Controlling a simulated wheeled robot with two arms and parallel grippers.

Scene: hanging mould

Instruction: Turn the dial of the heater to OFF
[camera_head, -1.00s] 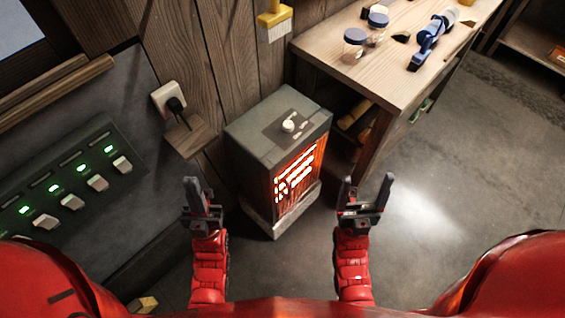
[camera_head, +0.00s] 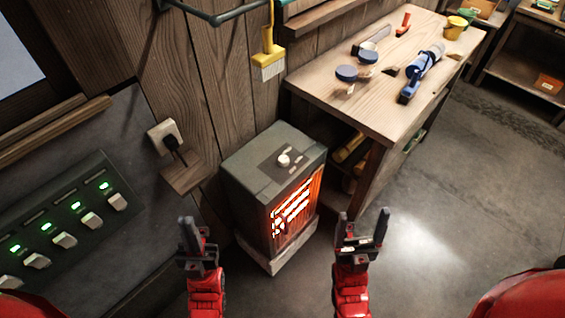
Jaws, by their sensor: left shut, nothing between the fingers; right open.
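The heater (camera_head: 247,185) is a grey box with a glowing orange grille (camera_head: 296,209) on its right-hand face, standing on the floor by the wall. Its white dial (camera_head: 283,160) sits on a dark panel on the top; the markings are too small to read. My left gripper (camera_head: 191,236) is shut and empty, in front of the heater to its left. My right gripper (camera_head: 361,230) is open and empty, to the right of the heater. Neither gripper touches the heater or the dial.
A wooden workbench (camera_head: 330,88) with jars and a blue tool (camera_head: 422,72) stands right of the heater. A wall plug (camera_head: 166,136) and small wooden shelf (camera_head: 183,178) are left of it. A panel of switches (camera_head: 70,222) is at left. The floor at right is clear.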

